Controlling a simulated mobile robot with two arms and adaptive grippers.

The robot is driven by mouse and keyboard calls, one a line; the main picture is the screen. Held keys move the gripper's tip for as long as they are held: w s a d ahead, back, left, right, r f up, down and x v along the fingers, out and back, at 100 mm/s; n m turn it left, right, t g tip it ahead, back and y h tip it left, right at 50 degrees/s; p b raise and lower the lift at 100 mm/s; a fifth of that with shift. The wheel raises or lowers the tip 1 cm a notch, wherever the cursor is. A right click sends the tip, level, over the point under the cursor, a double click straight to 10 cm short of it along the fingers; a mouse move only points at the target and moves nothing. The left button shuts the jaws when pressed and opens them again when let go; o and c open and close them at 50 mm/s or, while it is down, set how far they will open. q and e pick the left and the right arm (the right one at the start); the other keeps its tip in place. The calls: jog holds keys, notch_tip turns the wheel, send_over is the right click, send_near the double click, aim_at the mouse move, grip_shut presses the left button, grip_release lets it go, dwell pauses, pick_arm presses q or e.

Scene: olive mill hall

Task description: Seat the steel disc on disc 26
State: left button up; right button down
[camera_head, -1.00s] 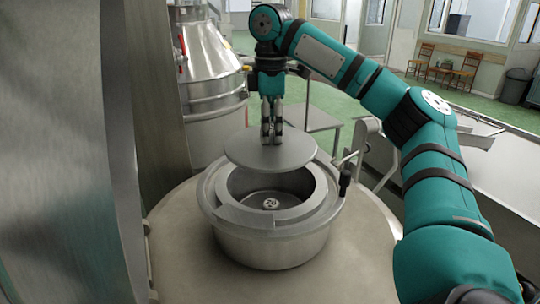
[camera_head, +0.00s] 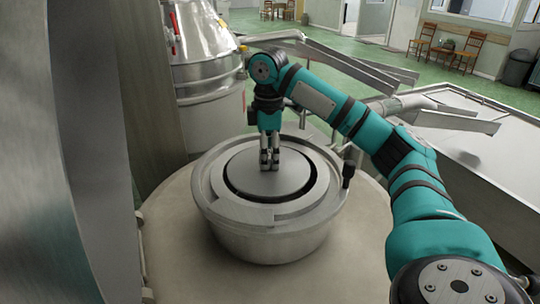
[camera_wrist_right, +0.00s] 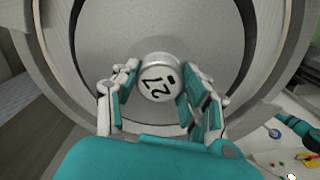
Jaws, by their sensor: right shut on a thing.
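The steel disc (camera_head: 262,178) is a flat round grey plate inside the ring of the round steel vessel (camera_head: 265,243), with a dark gap around part of its edge. My right gripper (camera_head: 269,162) points down over the disc's middle. In the right wrist view, its fingers (camera_wrist_right: 160,98) are shut on the disc's round knob (camera_wrist_right: 158,70), whose mark looks like 27. The disc (camera_wrist_right: 115,38) looks roughly level. Disc 26 cannot be seen; the held disc covers the vessel's inside. I cannot tell whether the held disc rests on anything. My left gripper is out of view.
The vessel stands on a round pale top (camera_head: 180,225). A dark-knobbed handle (camera_head: 347,172) rises at its right rim. A large steel wall is close on the left, a steel tank (camera_head: 205,50) behind, and a steel trough (camera_head: 490,150) on the right.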

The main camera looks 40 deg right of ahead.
aim_at(270, 167)
jog(key=shift+s+f, duration=0.25)
jog(key=shift+f, duration=0.2)
jog(key=shift+w+f, duration=0.1)
jog(key=shift+f, duration=3.65)
jog(key=shift+f, duration=0.5)
jog(key=c, duration=0.6)
grip_release()
notch_tip(270, 167, up, 12)
jog(key=shift+r, duration=0.1)
